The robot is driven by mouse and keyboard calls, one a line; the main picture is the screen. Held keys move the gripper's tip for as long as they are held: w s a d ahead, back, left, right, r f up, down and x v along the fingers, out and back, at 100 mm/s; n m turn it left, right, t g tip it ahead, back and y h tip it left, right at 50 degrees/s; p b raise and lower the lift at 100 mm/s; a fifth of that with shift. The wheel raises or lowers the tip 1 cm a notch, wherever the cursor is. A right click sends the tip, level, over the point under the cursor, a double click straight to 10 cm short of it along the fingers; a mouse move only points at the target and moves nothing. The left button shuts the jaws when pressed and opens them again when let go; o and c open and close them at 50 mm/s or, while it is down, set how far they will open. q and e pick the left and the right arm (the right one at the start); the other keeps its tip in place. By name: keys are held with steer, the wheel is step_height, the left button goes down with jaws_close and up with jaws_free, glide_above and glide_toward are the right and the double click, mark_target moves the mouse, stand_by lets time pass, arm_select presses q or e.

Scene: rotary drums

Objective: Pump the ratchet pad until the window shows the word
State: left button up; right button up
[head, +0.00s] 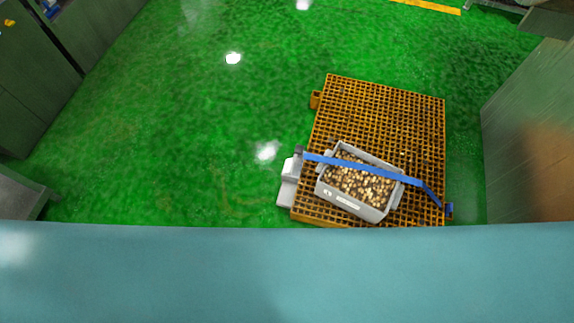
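A light grey block-shaped device (288,183) sits at the left edge of an orange grated platform (390,105). A blue strap (375,168) starts near its dark top end, crosses a grey bin (348,207) and runs down to a blue fitting (449,208) at the platform's right edge. The bin is full of small brown and tan pieces (358,187). The device may be the ratchet, but its pad and any window or word are too small to make out. Neither of my grippers is in view.
Green floor (170,120) is open left of the platform. Dark cabinets (30,75) stand at the far left, and a large grey panel (525,110) stands at the right. A broad teal surface crosses the bottom and hides what lies below it.

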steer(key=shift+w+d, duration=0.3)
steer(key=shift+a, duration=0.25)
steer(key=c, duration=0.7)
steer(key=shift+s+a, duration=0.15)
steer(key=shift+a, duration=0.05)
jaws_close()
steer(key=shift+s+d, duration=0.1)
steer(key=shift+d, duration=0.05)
